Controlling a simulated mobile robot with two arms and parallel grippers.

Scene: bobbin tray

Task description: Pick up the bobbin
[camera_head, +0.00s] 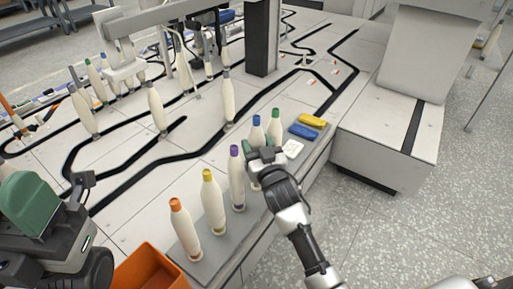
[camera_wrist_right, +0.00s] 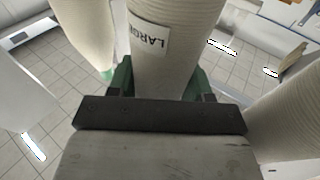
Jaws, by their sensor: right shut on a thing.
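Bobbins with coloured tips stand upright in a row on a grey tray (camera_head: 222,262). From near to far these are the orange-tipped (camera_head: 186,230), yellow-tipped (camera_head: 213,203), purple-tipped (camera_head: 236,180), blue-tipped (camera_head: 257,133) and green-tipped (camera_head: 275,125) bobbins. My right gripper (camera_head: 262,158) is shut around the blue-tipped bobbin, hiding much of its body. In the right wrist view a bobbin marked "LARGE" (camera_wrist_right: 165,55) sits between the green fingers, with other bobbins close on both sides. My left gripper (camera_head: 82,182) is at the left edge, its fingers unclear.
A blue block (camera_head: 304,131), a yellow block (camera_head: 312,121) and a white block (camera_head: 292,149) lie on the tray's far end. An orange bin (camera_head: 150,270) is at the near left. More bobbins hang or stand over the white, black-tracked surface behind.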

